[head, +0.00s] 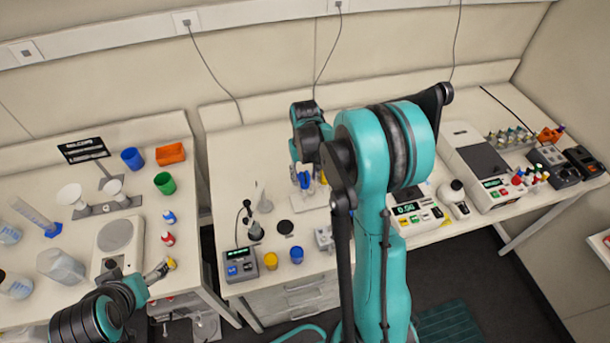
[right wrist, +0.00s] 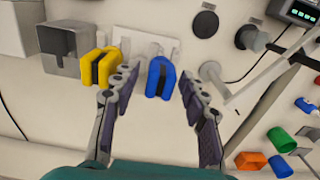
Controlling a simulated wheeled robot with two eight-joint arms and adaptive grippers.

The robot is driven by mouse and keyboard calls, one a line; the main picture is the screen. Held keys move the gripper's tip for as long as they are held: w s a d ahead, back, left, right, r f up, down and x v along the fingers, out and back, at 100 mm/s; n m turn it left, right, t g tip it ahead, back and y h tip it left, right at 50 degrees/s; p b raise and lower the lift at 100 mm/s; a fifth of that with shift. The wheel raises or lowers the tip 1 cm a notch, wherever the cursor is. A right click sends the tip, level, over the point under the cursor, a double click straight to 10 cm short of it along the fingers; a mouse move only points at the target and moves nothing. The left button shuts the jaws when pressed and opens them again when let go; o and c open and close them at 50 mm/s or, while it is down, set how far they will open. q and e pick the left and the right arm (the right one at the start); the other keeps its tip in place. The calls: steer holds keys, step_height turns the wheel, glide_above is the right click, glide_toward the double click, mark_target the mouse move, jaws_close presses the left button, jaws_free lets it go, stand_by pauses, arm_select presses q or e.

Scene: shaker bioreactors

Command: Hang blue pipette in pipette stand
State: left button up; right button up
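The blue pipette (right wrist: 160,77) is at the white stand (right wrist: 167,44) in the right wrist view. It also shows in the head view (head: 304,180), below my right gripper (head: 301,170). In the right wrist view, my right gripper (right wrist: 162,101) is open, with its fingers on either side of the blue pipette and a wide gap at the right finger. A yellow pipette (right wrist: 103,67) is beside it, close to the left finger. How the blue pipette rests on the stand is not clear. My left gripper (head: 158,272) is low at the left, near a small yellow-topped bottle (head: 171,263); its finger gap is unclear.
A grey open box (right wrist: 64,45) stands left of the yellow pipette in the right wrist view. A black disc (right wrist: 205,23) lies to the right.

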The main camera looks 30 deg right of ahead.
stand_by(0.4)
steer(key=shift+r+p, duration=2.15)
steer(key=shift+r, duration=1.35)
